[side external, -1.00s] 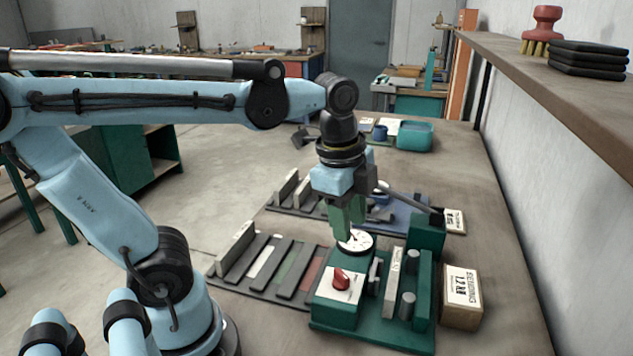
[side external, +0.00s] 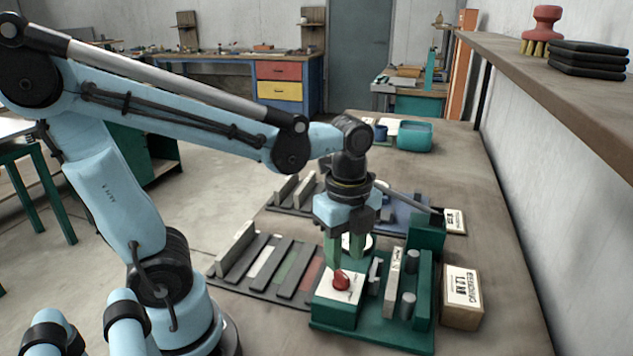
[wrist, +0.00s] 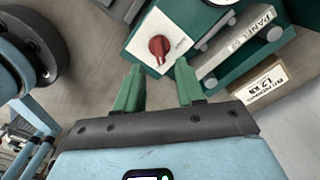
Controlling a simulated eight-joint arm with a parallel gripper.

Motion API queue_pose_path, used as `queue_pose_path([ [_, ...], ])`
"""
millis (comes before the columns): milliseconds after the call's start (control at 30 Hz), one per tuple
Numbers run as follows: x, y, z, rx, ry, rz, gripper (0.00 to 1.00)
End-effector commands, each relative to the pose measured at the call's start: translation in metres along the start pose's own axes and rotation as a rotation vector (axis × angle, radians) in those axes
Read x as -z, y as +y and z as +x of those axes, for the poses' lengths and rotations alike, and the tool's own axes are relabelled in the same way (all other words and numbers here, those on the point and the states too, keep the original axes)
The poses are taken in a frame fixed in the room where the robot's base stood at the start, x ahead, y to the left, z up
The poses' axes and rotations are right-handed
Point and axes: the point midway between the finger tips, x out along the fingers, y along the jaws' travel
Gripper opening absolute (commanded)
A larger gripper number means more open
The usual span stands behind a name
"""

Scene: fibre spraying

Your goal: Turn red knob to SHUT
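The red knob (side external: 341,281) sits on a white plate on top of a green box (side external: 336,313) at the front of the bench fixture. In the wrist view the red knob (wrist: 158,47) lies just beyond my fingertips, roughly between them. My gripper (side external: 346,262) points down, above and just behind the knob in the side view. Its two green fingers (wrist: 158,76) are apart with nothing between them. The lettering on the knob's plate is too small to read. A white dial (side external: 358,243) behind the knob is partly hidden by my fingers.
The green fixture (side external: 423,290) with grey cylinders stands right of the knob. A labelled cardboard box (side external: 462,297) is farther right. A slotted rack (side external: 265,265) lies left of the knob. A wooden shelf (side external: 560,85) overhangs at right. A teal bin (side external: 414,135) stands at the back.

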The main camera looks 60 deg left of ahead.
Motion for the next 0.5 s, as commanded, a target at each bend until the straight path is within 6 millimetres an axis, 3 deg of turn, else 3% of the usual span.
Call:
queue_pose_path([
  [200,0.0,-0.001,0.026,0.0,0.0,-0.001,0.38],
  [500,0.0,0.0,0.043,0.001,0.0,-0.001,0.38],
])
